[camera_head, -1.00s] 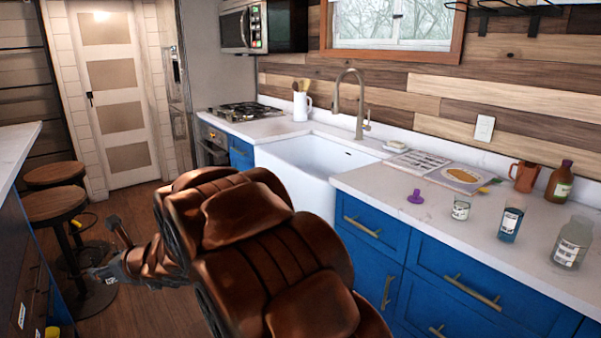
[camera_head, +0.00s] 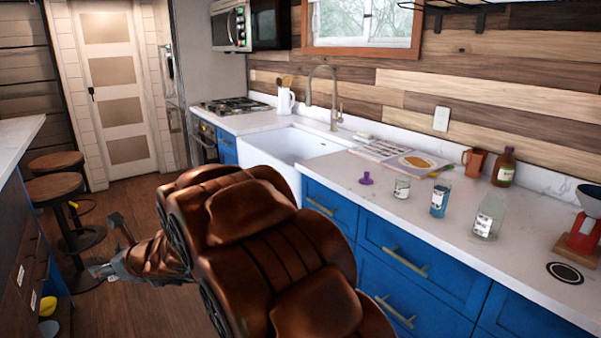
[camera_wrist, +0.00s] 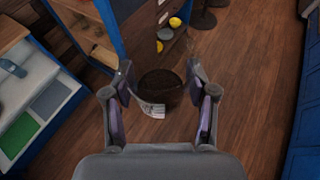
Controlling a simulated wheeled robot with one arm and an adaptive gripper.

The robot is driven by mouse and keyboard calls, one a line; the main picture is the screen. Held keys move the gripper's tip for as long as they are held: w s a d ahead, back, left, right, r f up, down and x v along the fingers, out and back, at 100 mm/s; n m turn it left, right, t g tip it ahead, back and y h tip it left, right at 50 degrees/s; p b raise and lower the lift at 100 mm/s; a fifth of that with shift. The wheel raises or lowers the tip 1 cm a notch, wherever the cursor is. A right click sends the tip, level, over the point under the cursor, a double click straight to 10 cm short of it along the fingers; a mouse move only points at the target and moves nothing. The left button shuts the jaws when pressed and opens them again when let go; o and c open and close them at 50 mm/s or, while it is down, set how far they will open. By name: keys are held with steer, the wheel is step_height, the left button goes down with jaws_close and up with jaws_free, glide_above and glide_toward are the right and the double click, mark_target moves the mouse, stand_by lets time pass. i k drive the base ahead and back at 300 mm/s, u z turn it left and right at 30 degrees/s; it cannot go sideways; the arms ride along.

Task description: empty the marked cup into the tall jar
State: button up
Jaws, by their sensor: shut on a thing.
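In the wrist view my gripper (camera_wrist: 160,87) is shut on a dark round cup (camera_wrist: 165,103) with a white printed label (camera_wrist: 152,109) on its near side. The cup's mouth shows something dark and grainy inside. In the head view my gripper (camera_head: 103,270) is at the lower left, over the floor and away from the counter; I cannot make out the cup there. A tall clear jar (camera_head: 488,218) with a white label stands on the right counter. A labelled glass with blue contents (camera_head: 440,199) and a short clear labelled glass (camera_head: 402,188) stand left of it.
On the counter (camera_head: 420,232) are a purple item (camera_head: 366,179), a brown bottle (camera_head: 504,168), a copper mug (camera_head: 474,163), a red scale (camera_head: 584,236) and a black ring mark (camera_head: 565,273). Stools (camera_head: 62,190) stand at left. Open floor lies between the counters.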

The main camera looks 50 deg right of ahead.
mark_target(491, 212)
steer(key=u, duration=0.05)
steer(key=k, duration=0.4)
steer(key=z, duration=1.25)
